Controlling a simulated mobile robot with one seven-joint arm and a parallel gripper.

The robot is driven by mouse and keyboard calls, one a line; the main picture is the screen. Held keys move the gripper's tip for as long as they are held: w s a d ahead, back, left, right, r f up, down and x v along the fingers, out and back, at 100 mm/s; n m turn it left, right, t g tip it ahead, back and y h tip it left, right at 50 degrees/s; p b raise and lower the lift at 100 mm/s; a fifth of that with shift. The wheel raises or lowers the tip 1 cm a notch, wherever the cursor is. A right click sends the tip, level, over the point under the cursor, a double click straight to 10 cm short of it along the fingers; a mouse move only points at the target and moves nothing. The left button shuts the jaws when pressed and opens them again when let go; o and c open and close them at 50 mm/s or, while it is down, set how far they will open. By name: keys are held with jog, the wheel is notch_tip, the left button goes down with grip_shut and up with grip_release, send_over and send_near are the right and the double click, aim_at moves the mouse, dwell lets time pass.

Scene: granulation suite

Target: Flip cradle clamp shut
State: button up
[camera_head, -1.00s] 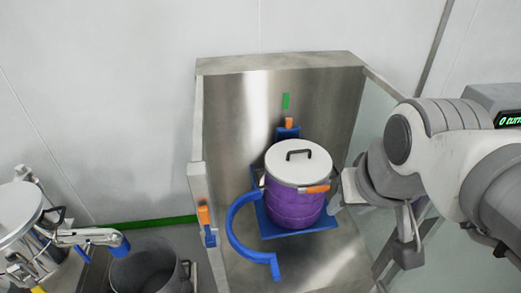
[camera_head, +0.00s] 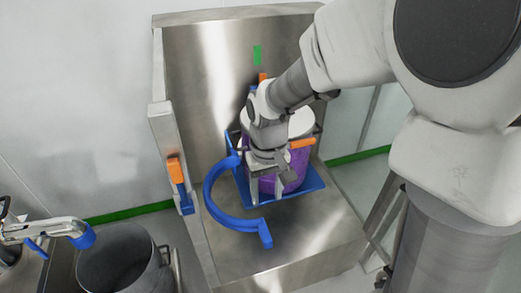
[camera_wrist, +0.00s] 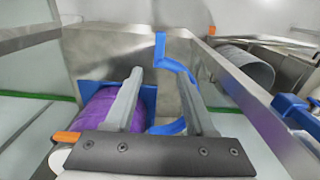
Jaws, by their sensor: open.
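The cradle clamp (camera_head: 213,207) is a blue curved arm, swung open to the left of the cradle, its bent free end toward the front. A purple drum (camera_head: 292,184) with a pale lid stands upright on the blue cradle (camera_head: 312,184). My gripper (camera_head: 269,184) is open in front of the drum, hiding much of it and its lid. In the wrist view, my fingers (camera_wrist: 160,78) are apart, with the clamp (camera_wrist: 160,48) ahead and partly hidden behind the right finger. The drum (camera_wrist: 97,120) is left of the fingers. Contact with the clamp cannot be told.
An orange-and-blue handle (camera_head: 177,180) is on that wall's front edge. An orange piece (camera_head: 302,143) is on the drum's rim. An open steel pot (camera_head: 120,262) stands at lower left. The front steel surface is clear.

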aim_at(265, 235)
notch_tip(265, 235, down, 17)
jog(key=b, duration=0.3)
jog(key=shift+f, duration=0.1)
grip_shut()
dwell(0.3)
dwell(1.2)
